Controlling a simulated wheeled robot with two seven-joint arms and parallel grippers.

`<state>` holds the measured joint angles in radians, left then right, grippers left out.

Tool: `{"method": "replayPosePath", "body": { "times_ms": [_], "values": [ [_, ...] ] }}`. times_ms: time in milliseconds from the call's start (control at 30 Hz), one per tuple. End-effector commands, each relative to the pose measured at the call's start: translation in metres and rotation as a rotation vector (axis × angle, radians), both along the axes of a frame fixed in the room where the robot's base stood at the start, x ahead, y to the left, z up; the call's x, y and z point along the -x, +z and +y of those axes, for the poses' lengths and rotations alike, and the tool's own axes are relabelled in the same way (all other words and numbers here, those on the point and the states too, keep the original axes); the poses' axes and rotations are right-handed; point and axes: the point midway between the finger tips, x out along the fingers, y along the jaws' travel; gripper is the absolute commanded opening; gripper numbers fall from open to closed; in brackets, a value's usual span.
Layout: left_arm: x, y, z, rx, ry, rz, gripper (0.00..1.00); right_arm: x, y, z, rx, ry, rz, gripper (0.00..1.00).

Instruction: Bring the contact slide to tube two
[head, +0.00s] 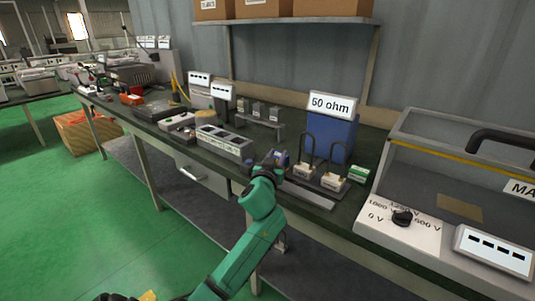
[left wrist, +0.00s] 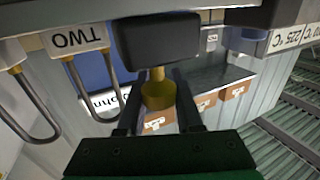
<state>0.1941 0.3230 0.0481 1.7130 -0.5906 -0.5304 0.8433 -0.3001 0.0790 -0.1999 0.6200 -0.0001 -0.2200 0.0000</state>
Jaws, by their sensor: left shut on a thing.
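My left gripper (head: 268,167) is at the bench's front edge, left of the two wire-looped tube stands. In the left wrist view my left gripper (left wrist: 158,110) has its dark fingers closed around a brass-coloured post (left wrist: 158,92) under a black block (left wrist: 160,42). This looks like the contact slide; in the head view the hand mostly hides it. Tube two's label TWO (left wrist: 75,38) shows upside down just left of the black block, with a bent metal loop by it. In the head view the nearer white-labelled stand (head: 304,171) seems to be tube two. My right gripper is not seen.
A blue box (head: 332,137) marked 50 ohm stands behind the stands. A long grey unit (head: 224,141) lies left of the gripper. A cased panel with a voltage knob (head: 402,217) fills the right. A green-labelled block (head: 358,174) sits beside the stands.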

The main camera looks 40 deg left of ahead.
Motion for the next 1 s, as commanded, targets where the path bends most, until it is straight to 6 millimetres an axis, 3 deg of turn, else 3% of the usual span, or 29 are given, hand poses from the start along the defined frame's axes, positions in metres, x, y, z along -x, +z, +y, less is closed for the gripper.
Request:
{"method": "replayPosePath", "body": {
  "times_ms": [100,233,567,600,667,700,1000],
  "values": [
    [-0.001,-0.005,-0.031,0.008,-0.003,0.001,0.00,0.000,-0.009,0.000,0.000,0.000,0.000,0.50],
    [-0.001,-0.003,-0.052,0.004,-0.001,0.002,0.00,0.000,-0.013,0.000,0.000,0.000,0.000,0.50],
    [-0.001,-0.001,-0.058,0.003,0.001,0.003,0.00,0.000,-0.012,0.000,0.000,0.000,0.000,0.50],
    [-0.001,-0.001,-0.058,0.003,0.001,0.003,0.38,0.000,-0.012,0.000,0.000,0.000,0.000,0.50],
    [-0.001,-0.001,-0.058,0.003,0.001,0.003,0.61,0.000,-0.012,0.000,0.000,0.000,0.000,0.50],
    [-0.001,-0.001,-0.057,0.003,0.001,0.003,0.65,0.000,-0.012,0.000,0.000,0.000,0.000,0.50],
    [0.000,0.000,-0.058,0.002,0.001,0.001,0.65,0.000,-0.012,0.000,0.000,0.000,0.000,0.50]
  ]
}}
